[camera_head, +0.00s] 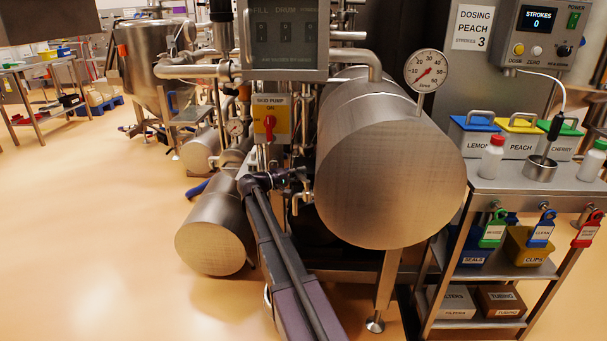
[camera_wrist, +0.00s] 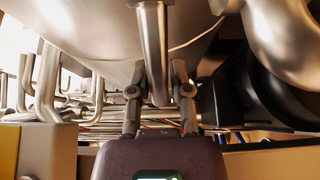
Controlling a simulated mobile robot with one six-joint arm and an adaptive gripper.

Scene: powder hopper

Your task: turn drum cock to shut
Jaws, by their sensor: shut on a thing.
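The large steel drum (camera_head: 392,185) lies on its side in the middle of the head view. My gripper (camera_head: 300,180) is at the drum's left side, below the skid pump panel. In the wrist view my gripper (camera_wrist: 160,85) has one dark finger on each side of a steel bar (camera_wrist: 154,50), which appears to be the drum cock's handle. The gripper is shut on it. The bar runs roughly upright in that view. The cock's body is mostly hidden behind my gripper in the head view, so its position cannot be told.
A smaller steel cylinder (camera_head: 212,235) lies low at left. A dial gauge (camera_head: 427,71) stands over the drum. A steel trolley (camera_head: 530,185) is at right.

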